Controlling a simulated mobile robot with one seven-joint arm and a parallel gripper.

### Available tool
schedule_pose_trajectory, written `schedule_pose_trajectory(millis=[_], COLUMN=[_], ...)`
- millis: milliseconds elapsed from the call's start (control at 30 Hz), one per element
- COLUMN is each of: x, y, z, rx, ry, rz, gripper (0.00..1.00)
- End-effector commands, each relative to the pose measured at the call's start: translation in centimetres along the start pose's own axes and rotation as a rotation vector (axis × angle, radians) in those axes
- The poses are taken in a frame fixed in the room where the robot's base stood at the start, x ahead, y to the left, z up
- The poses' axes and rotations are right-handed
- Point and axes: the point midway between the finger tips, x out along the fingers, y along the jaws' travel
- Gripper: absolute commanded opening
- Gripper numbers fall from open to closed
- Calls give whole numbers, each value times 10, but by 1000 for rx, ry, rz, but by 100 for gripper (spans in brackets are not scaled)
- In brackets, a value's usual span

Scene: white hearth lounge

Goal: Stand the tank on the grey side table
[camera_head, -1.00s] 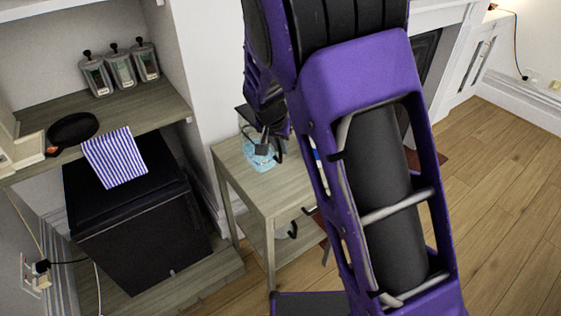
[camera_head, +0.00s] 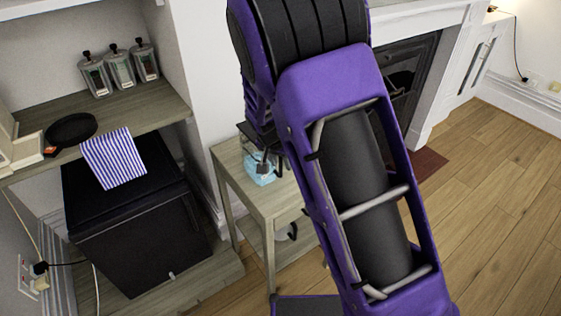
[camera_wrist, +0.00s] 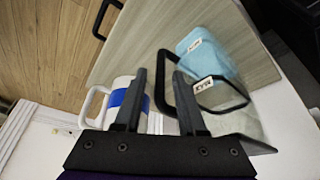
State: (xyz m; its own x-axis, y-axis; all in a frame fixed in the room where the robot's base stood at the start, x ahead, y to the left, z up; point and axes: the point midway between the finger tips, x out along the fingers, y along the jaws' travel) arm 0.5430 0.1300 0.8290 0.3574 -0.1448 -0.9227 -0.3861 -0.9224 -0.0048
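The tank (camera_wrist: 234,122) is a clear box with a black rim and light blue in its lower part. In the head view the tank (camera_head: 258,170) is at the far end of the grey side table (camera_head: 232,172), partly hidden by my arm. It appears to rest on the top, but its base contact is not clear. A white mug with a blue band (camera_wrist: 117,98) is beside the left finger.
A fireplace (camera_head: 410,75) is behind my arm. The wooden floor at right is clear.

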Motion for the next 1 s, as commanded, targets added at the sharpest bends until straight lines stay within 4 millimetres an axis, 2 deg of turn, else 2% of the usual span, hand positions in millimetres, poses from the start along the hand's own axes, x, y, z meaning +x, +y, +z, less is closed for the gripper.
schedule_pose_trajectory(millis=[367,467,800,1000], x=[-7,-22,-94,-118], y=[-1,-2,-1,0], z=[-2,-2,-2,-1], rx=[-1,-2,0,-1], ry=[2,2,2,1], rz=[-2,-4,-5,-2], gripper=[44,44,44,44])
